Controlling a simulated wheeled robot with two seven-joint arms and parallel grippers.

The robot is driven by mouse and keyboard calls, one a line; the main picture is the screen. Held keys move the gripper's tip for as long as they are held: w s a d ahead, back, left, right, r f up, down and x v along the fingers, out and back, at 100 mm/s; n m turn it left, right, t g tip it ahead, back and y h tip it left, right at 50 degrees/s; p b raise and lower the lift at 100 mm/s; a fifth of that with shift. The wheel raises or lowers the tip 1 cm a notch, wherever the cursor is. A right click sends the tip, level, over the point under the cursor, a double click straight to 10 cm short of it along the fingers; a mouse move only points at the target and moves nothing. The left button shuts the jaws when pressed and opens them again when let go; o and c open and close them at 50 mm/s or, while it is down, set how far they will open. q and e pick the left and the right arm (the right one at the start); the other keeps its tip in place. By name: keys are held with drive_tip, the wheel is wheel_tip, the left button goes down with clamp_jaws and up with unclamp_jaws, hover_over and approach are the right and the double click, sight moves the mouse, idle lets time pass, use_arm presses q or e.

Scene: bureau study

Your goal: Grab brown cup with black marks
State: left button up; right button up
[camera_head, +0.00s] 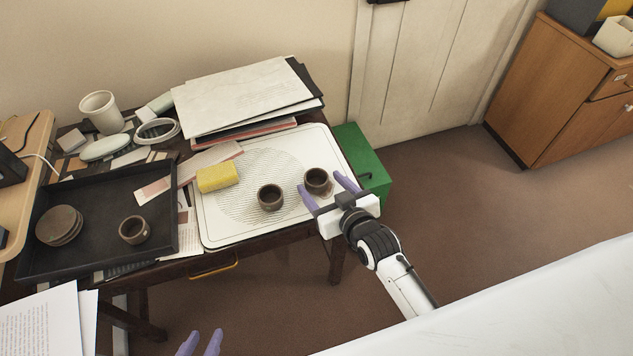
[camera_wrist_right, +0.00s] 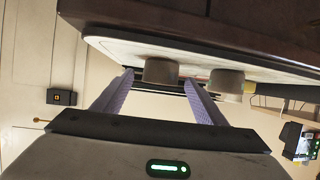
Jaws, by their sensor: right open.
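One brown cup (camera_head: 318,181) stands upright near the right edge of the white tray (camera_head: 213,238). A second brown cup (camera_head: 270,197) stands left of it, and a third (camera_head: 133,230) is in the black tray. Black marks cannot be made out clearly on any of them. My right gripper (camera_head: 326,186) is open, its purple fingers on either side of the right-hand cup. In the wrist view, where the scene is upside down, that cup (camera_wrist_right: 160,71) shows between the fingertips; contact cannot be told. My left gripper (camera_head: 203,336) is open and empty at the bottom edge.
The black tray (camera_head: 95,262) also holds stacked brown dishes (camera_head: 60,226). A yellow sponge (camera_head: 218,177) lies on the white tray behind the second cup. Papers (camera_head: 240,95) are stacked at the back. A green box (camera_head: 361,160) stands beside the table; floor right of it is clear.

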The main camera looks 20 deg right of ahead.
sight(312, 174)
drive_tip(key=x, duration=0.3)
drive_tip(key=shift+w+a+f, duration=0.1)
drive_tip(key=shift+w, duration=0.25)
drive_tip(key=c, duration=1.1)
